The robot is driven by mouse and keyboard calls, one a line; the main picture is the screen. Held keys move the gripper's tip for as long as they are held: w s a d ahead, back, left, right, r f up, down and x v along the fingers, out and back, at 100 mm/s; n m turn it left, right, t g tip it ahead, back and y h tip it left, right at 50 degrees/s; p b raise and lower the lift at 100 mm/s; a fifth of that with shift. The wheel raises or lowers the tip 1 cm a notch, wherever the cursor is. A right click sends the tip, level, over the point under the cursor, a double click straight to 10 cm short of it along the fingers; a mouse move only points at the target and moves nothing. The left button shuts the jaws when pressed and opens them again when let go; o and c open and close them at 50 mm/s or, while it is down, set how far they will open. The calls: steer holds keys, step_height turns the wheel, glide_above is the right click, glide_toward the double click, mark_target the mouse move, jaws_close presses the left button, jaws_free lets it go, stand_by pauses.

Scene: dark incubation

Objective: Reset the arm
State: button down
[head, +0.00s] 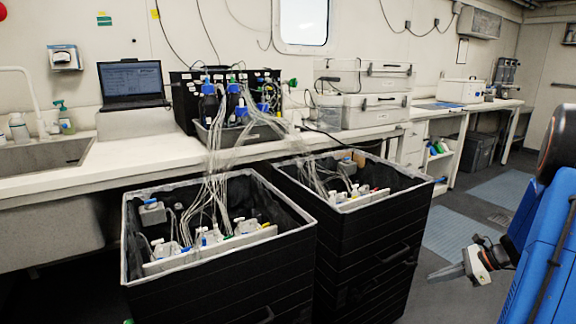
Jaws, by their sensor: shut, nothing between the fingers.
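My gripper (447,274) shows at the lower right of the head view, low over the floor and apart from everything. Its grey fingers point left and are shut with nothing between them. My blue arm fills the right edge of the picture. The gripper is to the right of the nearer black bins, with a gap of floor between them.
Two black bins, one at left (221,282) and one at right (362,252), hold tubing and valves. Tubes run up to bottles on the long white bench (105,170). A laptop (132,83) stands there. Blue floor mats (455,241) lie on open floor at right.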

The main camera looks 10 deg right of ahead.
steer(key=s+a+r+n+g+h, duration=0.2)
steer(key=s+a+r+n, duration=0.25)
steer(key=a, duration=0.45)
steer(key=s+a+r+n+g+h, duration=0.1)
steer(key=s+a+r+n, duration=0.2)
steer(key=a+r+n, duration=0.45)
steer(key=s+a+r+n+t+h, duration=0.1)
steer(key=s+a+r+n+h, duration=0.1)
steer(key=s+a+n, duration=0.3)
steer(key=s+a+r+n+t+h, duration=0.1)
steer(key=s+a+r+n+h, duration=0.1)
steer(key=s+a+n, duration=0.4)
steer(key=s+n+h, duration=0.1)
steer(key=s, duration=0.4)
steer(key=shift+s+n, duration=0.25)
steer(key=shift+n, duration=0.15)
